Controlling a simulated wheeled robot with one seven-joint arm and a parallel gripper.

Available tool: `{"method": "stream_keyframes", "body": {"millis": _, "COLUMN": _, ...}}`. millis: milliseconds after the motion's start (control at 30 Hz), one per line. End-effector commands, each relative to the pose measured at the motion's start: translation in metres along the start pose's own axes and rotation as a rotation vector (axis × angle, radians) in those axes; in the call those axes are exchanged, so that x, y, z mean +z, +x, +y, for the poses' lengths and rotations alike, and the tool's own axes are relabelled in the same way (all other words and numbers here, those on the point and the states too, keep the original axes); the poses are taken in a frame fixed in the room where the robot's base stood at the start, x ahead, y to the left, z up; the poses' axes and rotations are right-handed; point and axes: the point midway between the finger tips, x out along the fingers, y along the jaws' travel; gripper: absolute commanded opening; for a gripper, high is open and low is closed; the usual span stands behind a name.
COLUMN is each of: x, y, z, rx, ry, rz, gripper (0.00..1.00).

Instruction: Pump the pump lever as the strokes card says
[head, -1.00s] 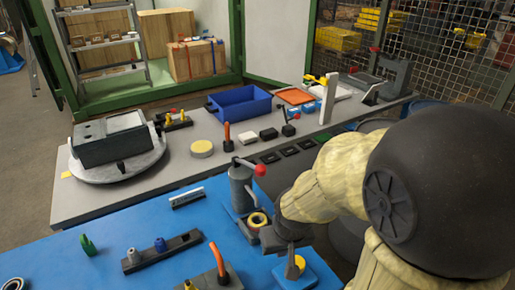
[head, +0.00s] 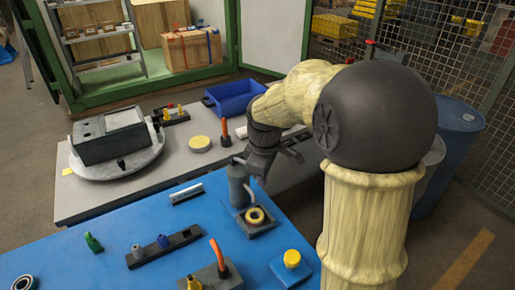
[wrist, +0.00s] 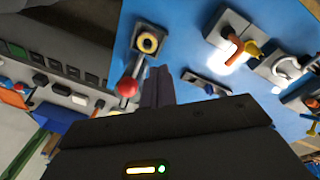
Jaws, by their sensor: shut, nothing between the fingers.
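The pump (head: 238,186) stands upright as a grey cylinder near the blue table's back edge, beside a yellow ring on a dark base (head: 255,216). Its lever's red knob (wrist: 127,87) shows in the wrist view, immediately left of my fingers. In the head view my gripper hides the knob and lever. My gripper (head: 261,180) is shut and empty, pointing down beside the pump top; its dark fingers also show in the wrist view (wrist: 157,85). I cannot tell whether they touch the knob. A small white card (head: 187,194) stands left of the pump; its marking is unreadable.
On the blue table (head: 130,215) are a dark rail with pegs (head: 163,249), an orange-handled block (head: 217,270) and a yellow knob (head: 292,258). Behind, a grey bench (head: 85,202) holds a turntable, a yellow disc (head: 200,143) and a blue bin (head: 234,97).

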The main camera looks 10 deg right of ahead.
Motion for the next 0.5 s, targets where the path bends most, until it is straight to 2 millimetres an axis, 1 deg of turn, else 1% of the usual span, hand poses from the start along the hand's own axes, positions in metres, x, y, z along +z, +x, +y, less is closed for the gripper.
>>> {"method": "stream_keyframes", "body": {"millis": 33, "x": -0.009, "y": -0.02, "z": 0.014, "rx": -0.007, "ry": -0.096, "rz": -0.004, "gripper": 0.0}}
{"method": "stream_keyframes", "body": {"millis": 200, "x": -0.032, "y": -0.068, "z": 0.049, "rx": -0.048, "ry": -0.457, "rz": -0.016, "gripper": 0.0}}
{"method": "stream_keyframes", "body": {"millis": 300, "x": -0.041, "y": -0.094, "z": 0.067, "rx": -0.074, "ry": -0.652, "rz": -0.016, "gripper": 0.0}}
{"method": "stream_keyframes", "body": {"millis": 400, "x": -0.046, "y": -0.113, "z": 0.079, "rx": -0.095, "ry": -0.8, "rz": -0.01, "gripper": 0.0}}
{"method": "stream_keyframes", "body": {"millis": 500, "x": -0.048, "y": -0.123, "z": 0.086, "rx": -0.107, "ry": -0.887, "rz": -0.005, "gripper": 0.0}}
